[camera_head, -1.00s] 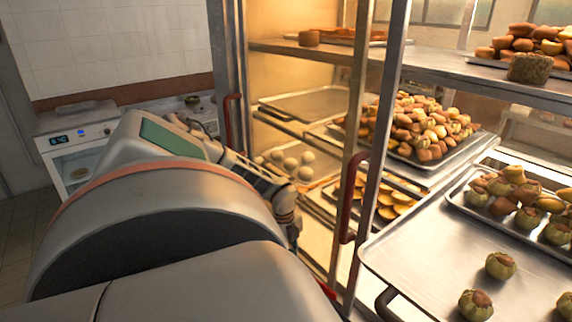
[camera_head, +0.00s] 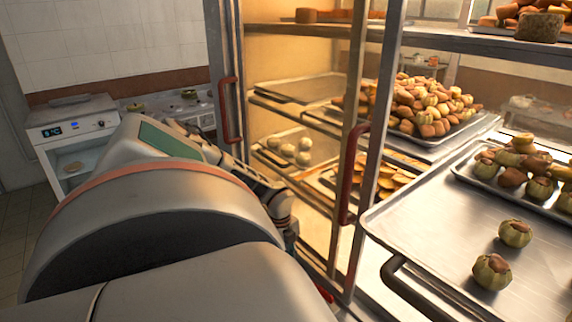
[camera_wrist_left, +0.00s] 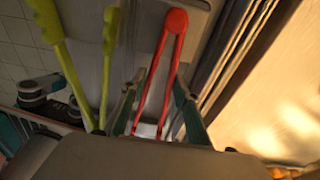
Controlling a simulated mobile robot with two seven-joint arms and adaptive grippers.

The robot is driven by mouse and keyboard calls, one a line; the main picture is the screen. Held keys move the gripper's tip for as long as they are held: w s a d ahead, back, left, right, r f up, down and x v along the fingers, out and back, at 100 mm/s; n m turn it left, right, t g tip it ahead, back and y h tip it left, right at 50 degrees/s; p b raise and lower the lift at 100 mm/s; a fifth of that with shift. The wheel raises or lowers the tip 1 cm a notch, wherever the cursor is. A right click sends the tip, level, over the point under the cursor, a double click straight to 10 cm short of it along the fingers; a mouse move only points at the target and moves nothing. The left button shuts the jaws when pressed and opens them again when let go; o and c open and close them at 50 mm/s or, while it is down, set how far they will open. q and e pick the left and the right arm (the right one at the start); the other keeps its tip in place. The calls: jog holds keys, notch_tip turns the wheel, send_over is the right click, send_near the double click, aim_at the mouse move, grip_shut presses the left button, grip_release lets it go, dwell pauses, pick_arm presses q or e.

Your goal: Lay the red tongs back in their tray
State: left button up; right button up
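The red tongs (camera_wrist_left: 174,25) show in the left wrist view with their joined end up and their two arms running down between the fingers. My left gripper (camera_wrist_left: 160,77) has its fingertips close against both arms of the tongs and appears shut on them. A small red piece (camera_head: 325,292) beside my arm in the head view may be part of the tongs. Yellow-green tongs (camera_wrist_left: 58,45) lie just left of the gripper, over a grey surface (camera_wrist_left: 138,45) that may be the tray. My right gripper is not in view.
A metal rack with a red handle (camera_head: 348,180) and trays of baked goods stands right of my arm. A metal tray (camera_head: 450,230) juts out at the right. A small white oven (camera_head: 98,135) stands back left. A metal post (camera_wrist_left: 235,55) runs close right of the gripper.

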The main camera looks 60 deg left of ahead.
pick_arm(q)
jog(key=shift+f, duration=0.4)
jog(key=o, duration=0.7)
jog(key=shift+c, duration=0.2)
notch_tip(320, 180, up, 12)
jog(key=a, duration=0.1)
jog(key=shift+s+a, duration=0.2)
